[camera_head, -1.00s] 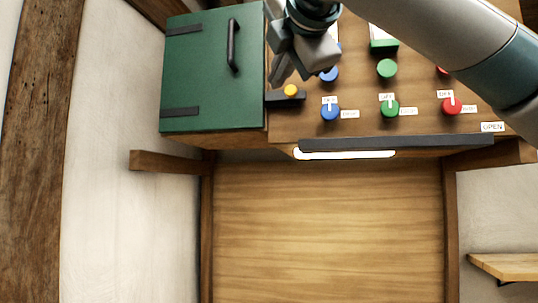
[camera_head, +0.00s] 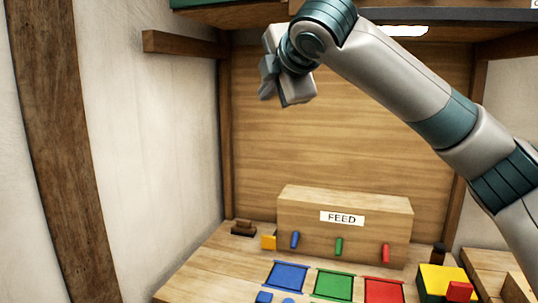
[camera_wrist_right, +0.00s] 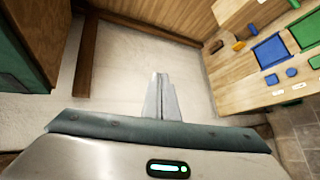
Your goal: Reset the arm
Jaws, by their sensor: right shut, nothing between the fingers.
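My right arm (camera_head: 420,90) comes in from the right in the head view. Its gripper (camera_head: 280,100) hangs in front of the wooden back panel, above the workbench, apart from everything. In the right wrist view the gripper fingers (camera_wrist_right: 161,97) are together with nothing between them. My left gripper is in neither view now.
The workbench (camera_head: 215,265) carries a wooden box labelled FEED (camera_head: 340,235) with blue, green and red levers. Blue (camera_head: 288,276), green (camera_head: 333,285) and red (camera_head: 383,291) panels lie before it. A yellow box (camera_head: 440,280) stands right. A wooden beam (camera_head: 180,45) juts out at upper left.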

